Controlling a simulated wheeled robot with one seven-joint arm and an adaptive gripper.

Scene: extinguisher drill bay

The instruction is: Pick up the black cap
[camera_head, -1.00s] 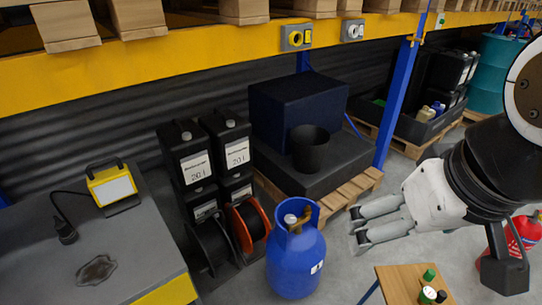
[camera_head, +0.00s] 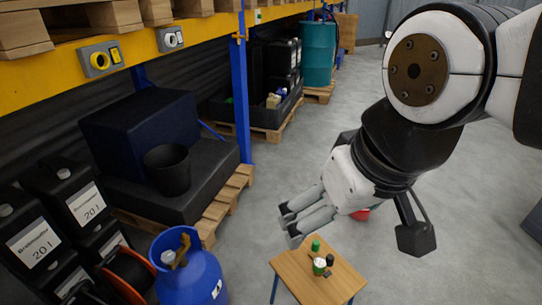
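A small wooden table (camera_head: 293,272) stands low in the middle of the view. On its top are a green cap-like piece (camera_head: 315,246), a white and green piece (camera_head: 319,267) and a small black piece (camera_head: 330,259) close beside it, which looks like the black cap. The pieces are small, and I cannot tell whether the black one touches the white and green one. My gripper (camera_head: 289,225) is above and to the left of these pieces in the picture. Its fingers are apart with nothing between them.
A blue gas cylinder (camera_head: 190,275) stands left of the table. Black canisters (camera_head: 35,240) and a cable reel (camera_head: 125,275) are further left. A black bucket (camera_head: 168,172) sits on a dark platform behind.

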